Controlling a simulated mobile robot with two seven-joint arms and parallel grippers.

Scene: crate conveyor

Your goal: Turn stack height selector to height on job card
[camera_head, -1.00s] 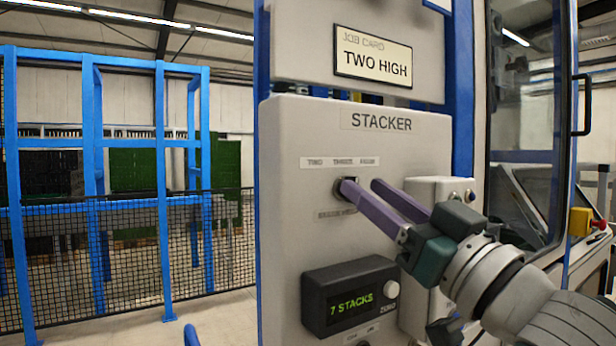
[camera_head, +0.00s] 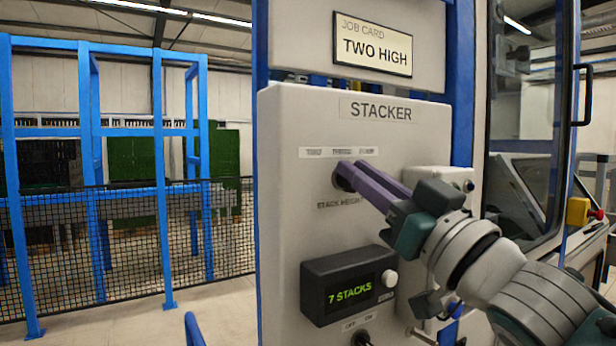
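The job card (camera_head: 373,43) at the top reads "TWO HIGH". Below it is the grey stacker panel (camera_head: 290,200). A label row (camera_head: 339,153) above the selector has three words, the left one seemingly "TWO". The stack height selector (camera_head: 339,182) sits below this row, mostly hidden behind my fingers, so its pointing direction cannot be told. My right gripper (camera_head: 350,172) reaches in from the right. Its two purple fingers are close together at the selector and appear shut on its knob. My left gripper is not in view.
A counter display (camera_head: 350,294) reading "7 STACKS" with a white knob (camera_head: 389,278) sits below the selector. An off/on switch (camera_head: 361,338) is at the bottom edge. A blue-framed mesh fence (camera_head: 120,240) stands at left. A yellow and red stop button (camera_head: 584,212) is far right.

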